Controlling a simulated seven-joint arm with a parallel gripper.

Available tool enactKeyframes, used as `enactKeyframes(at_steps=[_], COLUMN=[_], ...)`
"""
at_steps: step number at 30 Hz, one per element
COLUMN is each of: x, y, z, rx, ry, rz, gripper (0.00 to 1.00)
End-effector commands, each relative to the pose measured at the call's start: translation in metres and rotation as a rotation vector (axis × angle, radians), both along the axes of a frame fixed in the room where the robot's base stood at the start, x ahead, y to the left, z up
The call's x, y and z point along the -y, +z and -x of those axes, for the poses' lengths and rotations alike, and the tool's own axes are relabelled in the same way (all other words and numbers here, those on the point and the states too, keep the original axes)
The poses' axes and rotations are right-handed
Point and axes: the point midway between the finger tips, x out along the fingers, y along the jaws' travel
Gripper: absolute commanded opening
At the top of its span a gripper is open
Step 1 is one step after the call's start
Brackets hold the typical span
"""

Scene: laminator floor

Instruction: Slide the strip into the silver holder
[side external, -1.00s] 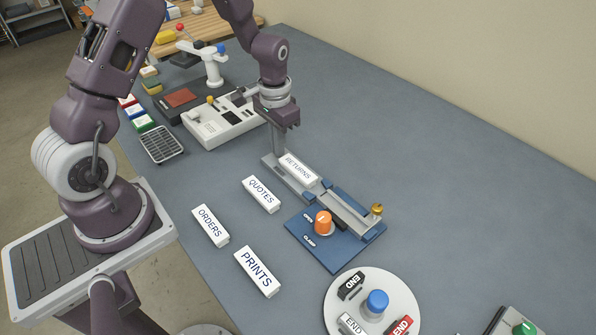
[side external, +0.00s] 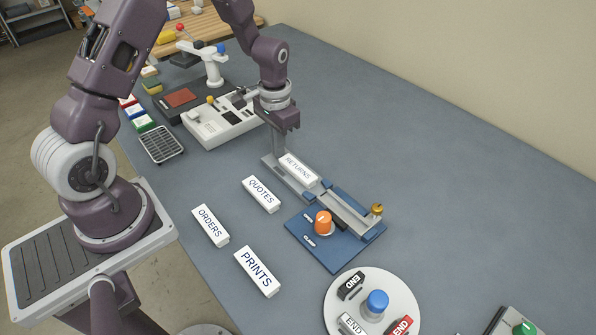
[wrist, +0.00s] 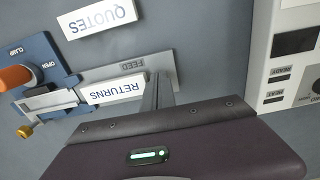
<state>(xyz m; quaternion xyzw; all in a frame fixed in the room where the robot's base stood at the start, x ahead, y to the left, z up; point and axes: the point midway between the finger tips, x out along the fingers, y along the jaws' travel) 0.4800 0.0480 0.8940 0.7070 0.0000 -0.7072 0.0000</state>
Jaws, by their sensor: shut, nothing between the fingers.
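The white strip marked RETURNS (side external: 298,169) lies on the grey FEED tray (wrist: 132,68), in line with the silver holder (side external: 346,214). The holder is a channel on a blue base (side external: 326,259) with an orange knob (side external: 323,223) and OPEN and CLAMP labels. In the wrist view the strip (wrist: 115,89) has its left end close to the holder's mouth; I cannot tell whether it has entered. My gripper (side external: 278,149) is shut and empty, fingers pointing down at the strip's rear end. The fingers (wrist: 157,93) look close to that end; contact is unclear.
Loose strips QUOTES (side external: 261,194), ORDERS (side external: 210,225) and PRINTS (side external: 257,271) lie left of the tray. A round white turntable (side external: 335,298) with END pieces stands in front. A white machine (side external: 225,120) stands behind. The table right of the holder is clear.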

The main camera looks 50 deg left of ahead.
Motion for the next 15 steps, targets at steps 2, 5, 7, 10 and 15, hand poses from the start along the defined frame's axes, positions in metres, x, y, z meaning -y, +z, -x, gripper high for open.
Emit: enactKeyframes(at_steps=[2, 5, 7, 10, 15], x=[-0.0001, -0.0001, -0.0001, 0.0, 0.0001], y=[0.0022, 0.0049, 0.0065, 0.0071, 0.007], z=[-0.0003, -0.0003, -0.0002, 0.0, 0.0], rx=[0.001, 0.001, 0.001, 0.0, 0.0], ry=[0.0, 0.0, 0.0, 0.0, 0.0], rz=[0.0, 0.0, 0.0, 0.0, 0.0], gripper=[0.0, 0.0, 0.0, 0.0, 0.0])
